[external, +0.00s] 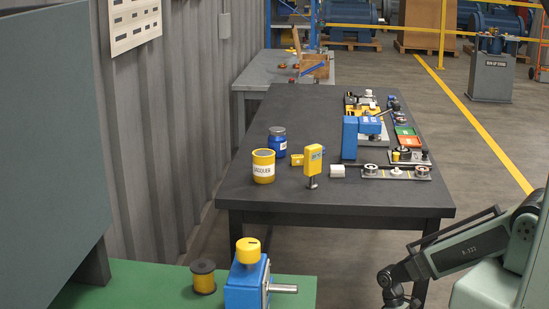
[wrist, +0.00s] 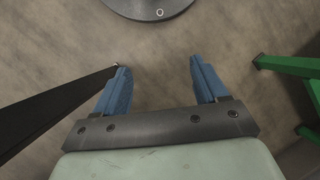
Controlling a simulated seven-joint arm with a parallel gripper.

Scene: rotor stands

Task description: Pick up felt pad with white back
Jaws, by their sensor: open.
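I cannot clearly make out a felt pad with a white back.
The dark table (external: 270,193) holds a yellow lacquer tin (external: 263,167), a blue jar (external: 277,141), a blue press (external: 350,138) and several trays and parts. Its near part is clear. A green bench (external: 180,293) stands at the lower left. The wrist view shows a grey disc (wrist: 147,6) and green legs (wrist: 290,66).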

